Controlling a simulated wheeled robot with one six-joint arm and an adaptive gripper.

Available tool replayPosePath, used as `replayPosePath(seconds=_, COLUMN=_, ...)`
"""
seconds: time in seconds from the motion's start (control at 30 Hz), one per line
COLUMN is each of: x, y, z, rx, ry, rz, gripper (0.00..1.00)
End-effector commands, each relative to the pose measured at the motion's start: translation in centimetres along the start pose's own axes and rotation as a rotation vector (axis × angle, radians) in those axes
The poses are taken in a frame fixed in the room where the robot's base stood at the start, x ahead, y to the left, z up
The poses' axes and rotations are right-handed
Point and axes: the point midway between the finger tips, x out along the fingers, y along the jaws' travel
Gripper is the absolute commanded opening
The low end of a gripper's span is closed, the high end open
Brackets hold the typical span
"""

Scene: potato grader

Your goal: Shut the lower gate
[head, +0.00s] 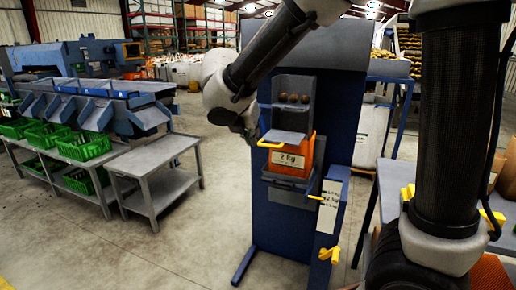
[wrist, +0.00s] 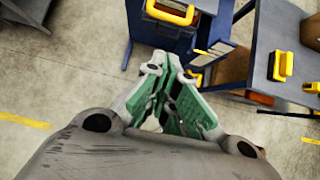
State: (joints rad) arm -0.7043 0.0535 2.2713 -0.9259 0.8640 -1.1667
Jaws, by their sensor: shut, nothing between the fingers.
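A tall blue machine panel (head: 345,115) stands in the middle of the head view. It has a grey chute holding a few potatoes (head: 292,98). Below them a grey flap, likely the lower gate (head: 284,136), juts outward with a yellow handle (head: 270,145) on its front edge. An orange 2 kg bag (head: 318,150) is under it. My gripper (head: 245,130) is left of the flap and apart from the handle. In the wrist view my gripper (wrist: 172,70) has its green-padded fingers together and empty. A yellow handle (wrist: 170,13) shows beyond the fingertips there.
A weight scale plate (head: 328,207) with a yellow pointer and a lower yellow lever (head: 330,254) are on the machine's right. A grey side table (head: 155,155) and green crates (head: 83,146) are at left. A table with yellow-handled items (wrist: 290,65) is at right. Floor between is clear.

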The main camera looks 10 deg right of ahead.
Motion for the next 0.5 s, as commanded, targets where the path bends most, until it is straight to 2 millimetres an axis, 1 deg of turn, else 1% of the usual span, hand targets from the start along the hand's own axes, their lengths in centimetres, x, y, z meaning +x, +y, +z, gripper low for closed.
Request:
replayPosePath(seconds=0.13, x=0.9, y=-0.1, z=0.0, rx=-0.023, ry=0.000, rz=-0.003, gripper=0.00)
replayPosePath(seconds=0.23, x=2.3, y=-0.2, z=0.0, rx=-0.021, ry=0.001, rz=-0.005, gripper=0.00)
replayPosePath(seconds=0.5, x=8.1, y=-0.3, z=-0.1, rx=-0.019, ry=0.004, rz=-0.008, gripper=0.00)
